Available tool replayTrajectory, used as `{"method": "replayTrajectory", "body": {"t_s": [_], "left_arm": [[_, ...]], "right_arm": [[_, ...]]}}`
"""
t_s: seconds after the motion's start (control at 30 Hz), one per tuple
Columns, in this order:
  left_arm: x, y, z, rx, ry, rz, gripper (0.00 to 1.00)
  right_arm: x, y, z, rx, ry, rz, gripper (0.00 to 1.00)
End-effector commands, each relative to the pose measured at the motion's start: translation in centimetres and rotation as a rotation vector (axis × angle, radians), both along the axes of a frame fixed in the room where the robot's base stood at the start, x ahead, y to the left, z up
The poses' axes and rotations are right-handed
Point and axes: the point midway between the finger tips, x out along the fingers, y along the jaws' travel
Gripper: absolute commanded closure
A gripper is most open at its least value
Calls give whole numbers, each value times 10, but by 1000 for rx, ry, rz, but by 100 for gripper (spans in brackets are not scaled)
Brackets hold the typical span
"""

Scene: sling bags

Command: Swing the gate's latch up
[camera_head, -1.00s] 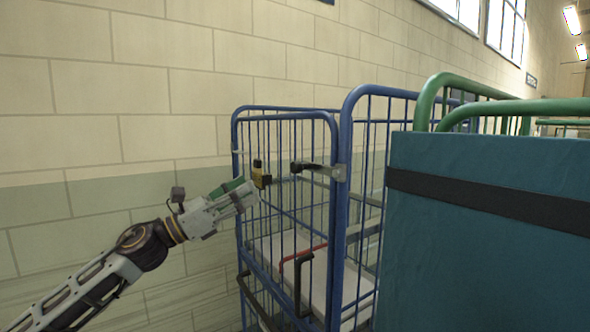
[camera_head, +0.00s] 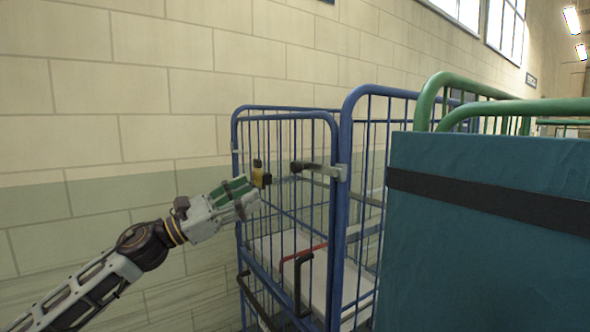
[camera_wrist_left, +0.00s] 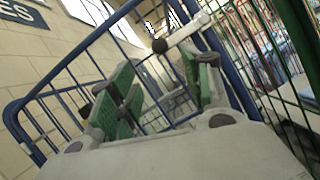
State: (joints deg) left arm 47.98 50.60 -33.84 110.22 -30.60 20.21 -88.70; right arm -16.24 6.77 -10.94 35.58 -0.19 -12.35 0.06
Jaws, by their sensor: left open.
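The gate (camera_head: 287,116) is the blue barred panel on the near side of a roll cage. Its latch (camera_head: 318,168) is a grey bar with a black knob, lying roughly level near the gate's right edge. My left gripper (camera_head: 244,196) is open and empty in front of the gate's left part, left of and a little below the knob. In the left wrist view, the open green-padded fingers (camera_wrist_left: 168,95) face the gate, and the latch (camera_wrist_left: 187,30) with its black knob appears beyond and between the tips, apart from them. My right gripper is not in view.
A yellow and black fitting (camera_head: 261,174) sits on the gate close to my fingertips. A teal panel with a black strap (camera_head: 480,240) and green rails (camera_head: 505,107) fill the right side. A block wall (camera_head: 120,120) stands behind and left.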

Motion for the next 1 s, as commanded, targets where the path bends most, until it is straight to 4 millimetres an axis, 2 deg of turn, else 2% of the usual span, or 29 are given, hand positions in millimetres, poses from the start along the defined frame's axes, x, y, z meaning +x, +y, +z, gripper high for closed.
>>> {"method": "replayTrajectory", "body": {"t_s": [0.13, 0.3, 0.63, 1.0], "left_arm": [[2, -4, 3, -1, -1, 0, 51], [6, -13, 8, -2, 0, -2, 51], [20, -41, 20, -2, 0, -2, 51], [38, -76, 36, -1, 0, -2, 51]], "right_arm": [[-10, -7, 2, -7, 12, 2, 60], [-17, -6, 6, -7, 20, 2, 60], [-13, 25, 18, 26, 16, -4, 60], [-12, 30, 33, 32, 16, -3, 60]]}}
